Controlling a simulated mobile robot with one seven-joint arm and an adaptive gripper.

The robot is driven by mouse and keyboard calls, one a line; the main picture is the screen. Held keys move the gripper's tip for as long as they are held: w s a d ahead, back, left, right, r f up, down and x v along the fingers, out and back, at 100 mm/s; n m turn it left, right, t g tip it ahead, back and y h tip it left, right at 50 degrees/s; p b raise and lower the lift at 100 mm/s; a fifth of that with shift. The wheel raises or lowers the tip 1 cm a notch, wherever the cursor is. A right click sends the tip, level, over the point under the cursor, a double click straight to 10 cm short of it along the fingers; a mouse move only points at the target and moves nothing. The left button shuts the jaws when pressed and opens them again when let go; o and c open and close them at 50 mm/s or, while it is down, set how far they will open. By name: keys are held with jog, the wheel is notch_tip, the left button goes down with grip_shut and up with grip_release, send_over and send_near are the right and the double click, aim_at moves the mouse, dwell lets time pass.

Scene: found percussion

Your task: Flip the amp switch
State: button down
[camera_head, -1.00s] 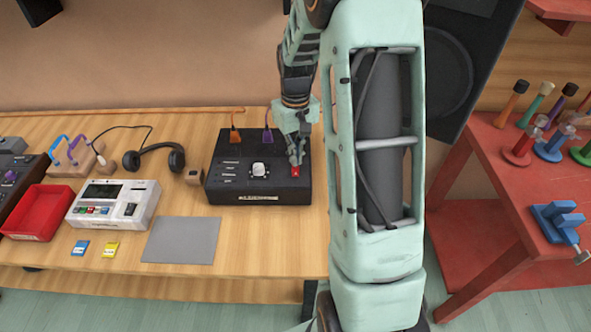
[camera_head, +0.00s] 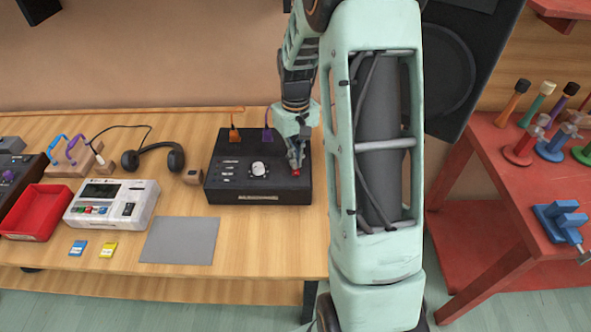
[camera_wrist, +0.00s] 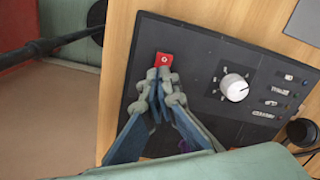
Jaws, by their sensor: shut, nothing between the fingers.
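The amp (camera_head: 240,180) is a black box on the wooden table, with a white knob (camera_head: 259,169) on its top panel. Its red switch (camera_head: 296,173) sits at the right part of the panel. In the wrist view the red switch (camera_wrist: 163,60) is at the top left of the amp's panel (camera_wrist: 205,65), and the white knob (camera_wrist: 234,87) is beside it. My gripper (camera_head: 295,165) is shut and empty, its tips right at the red switch. In the wrist view my gripper's fingertips (camera_wrist: 160,80) overlap the switch's edge; contact is hard to tell.
Orange (camera_head: 234,134) and purple (camera_head: 267,135) plugs stand at the amp's back edge. Headphones (camera_head: 155,157), a white device (camera_head: 112,204), a red tray (camera_head: 35,212) and a grey mat (camera_head: 180,240) lie to the left. A red table (camera_head: 500,185) stands at the right.

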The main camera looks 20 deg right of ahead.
jog(key=shift+f, duration=0.35)
jog(key=shift+r+p, duration=2.25)
jog(key=shift+r, duration=1.3)
